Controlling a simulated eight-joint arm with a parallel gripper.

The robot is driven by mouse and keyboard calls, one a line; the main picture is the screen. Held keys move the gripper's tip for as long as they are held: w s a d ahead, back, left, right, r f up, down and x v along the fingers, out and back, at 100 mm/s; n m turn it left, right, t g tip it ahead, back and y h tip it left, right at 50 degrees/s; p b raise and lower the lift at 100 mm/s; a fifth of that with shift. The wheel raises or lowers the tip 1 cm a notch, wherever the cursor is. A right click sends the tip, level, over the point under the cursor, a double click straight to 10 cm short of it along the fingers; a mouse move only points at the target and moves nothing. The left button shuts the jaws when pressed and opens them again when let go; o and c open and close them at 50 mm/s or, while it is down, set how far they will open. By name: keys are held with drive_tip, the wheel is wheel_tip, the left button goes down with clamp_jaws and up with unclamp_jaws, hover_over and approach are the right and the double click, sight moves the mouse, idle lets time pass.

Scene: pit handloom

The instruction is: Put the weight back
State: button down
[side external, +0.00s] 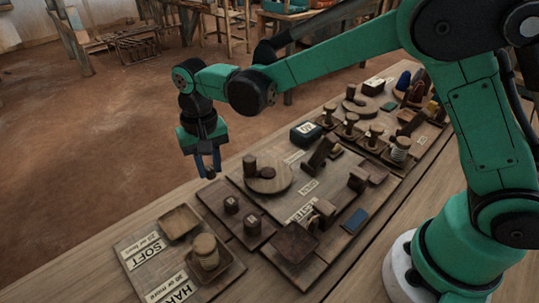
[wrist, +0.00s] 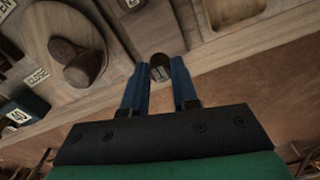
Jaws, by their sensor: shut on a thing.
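My gripper (side external: 207,164) has blue fingers and hangs above the far edge of the wooden table, near the round board. It is shut on a small dark brown weight, whose bottom just shows below the fingers in the side view (side external: 210,175). In the wrist view the weight (wrist: 160,68) is between the tips of my gripper (wrist: 160,78), with a pale mark on it. Two similar dark weights with pale labels, one at the left (side external: 231,204) and one at the right (side external: 252,222), stand on a low wooden tray (side external: 222,216).
A round board (side external: 285,180) bears dark wooden pieces. Left of the weight tray are a square SOFT tray (side external: 180,221) and a HARD tray (side external: 229,273) holding a wooden spool (side external: 206,252). A dark labelled box (side external: 306,134) and several stands fill the right.

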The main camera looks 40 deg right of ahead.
sight(211, 177)
drive_tip(key=shift+f, duration=2.05)
drive_tip(key=shift+f, duration=0.1)
drive_tip(key=c, duration=0.7)
unclamp_jaws()
drive_tip(key=shift+o, duration=0.2)
wheel_tip(211, 177, up, 12)
drive_tip(key=s+d+n+t, duration=0.3)
drive_tip(key=s+d+t, duration=0.4)
drive_tip(key=s+d, duration=0.5)
drive_tip(key=shift+d, duration=0.6)
